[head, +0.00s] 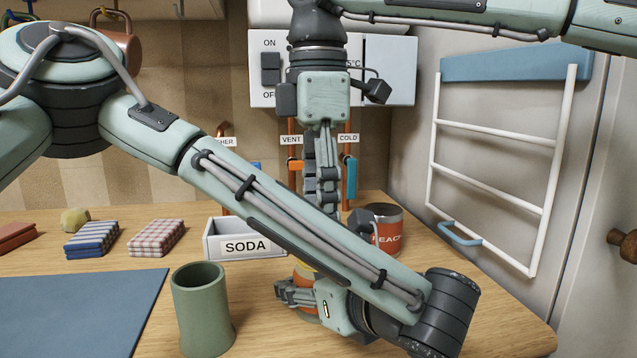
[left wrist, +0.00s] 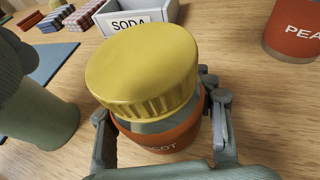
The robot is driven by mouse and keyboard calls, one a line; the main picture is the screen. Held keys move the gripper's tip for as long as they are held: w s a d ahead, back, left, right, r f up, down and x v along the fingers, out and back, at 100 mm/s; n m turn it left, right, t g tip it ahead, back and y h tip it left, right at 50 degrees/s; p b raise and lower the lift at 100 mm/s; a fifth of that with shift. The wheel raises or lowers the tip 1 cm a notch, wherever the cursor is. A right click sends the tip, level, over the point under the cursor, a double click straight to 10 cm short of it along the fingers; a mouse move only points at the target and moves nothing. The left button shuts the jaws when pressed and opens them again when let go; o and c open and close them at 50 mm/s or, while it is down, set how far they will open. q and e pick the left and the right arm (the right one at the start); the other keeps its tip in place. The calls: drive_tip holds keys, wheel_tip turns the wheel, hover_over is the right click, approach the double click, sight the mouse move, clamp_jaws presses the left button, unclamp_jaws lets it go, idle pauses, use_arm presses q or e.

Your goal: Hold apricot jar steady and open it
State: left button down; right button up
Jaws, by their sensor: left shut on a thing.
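The apricot jar (head: 304,276) stands on the wooden table, mostly hidden behind my left forearm in the head view. In the left wrist view it has a ribbed yellow lid (left wrist: 145,70) on top and an orange label (left wrist: 165,142) ending in "COT". My left gripper (head: 292,293) is shut around the jar's body below the lid, with a finger on each side in the left wrist view (left wrist: 165,130). My right gripper (head: 325,185) points down behind my left forearm. It shows nearly edge-on and its tips are partly hidden, so its opening is unclear.
A peach jar (head: 387,232) stands right of the apricot jar. A white SODA bin (head: 246,247) is behind, left. A green cup (head: 202,310) and a blue mat (head: 75,310) lie left, with folded cloths (head: 92,239) beyond. A white rack (head: 490,155) hangs at right.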

drive_tip(key=shift+f, duration=2.05)
drive_tip(key=shift+c, duration=0.3)
drive_tip(key=c, duration=1.1)
drive_tip(key=n, duration=0.3)
drive_tip(key=shift+c, duration=0.2)
drive_tip(key=o, duration=1.3)
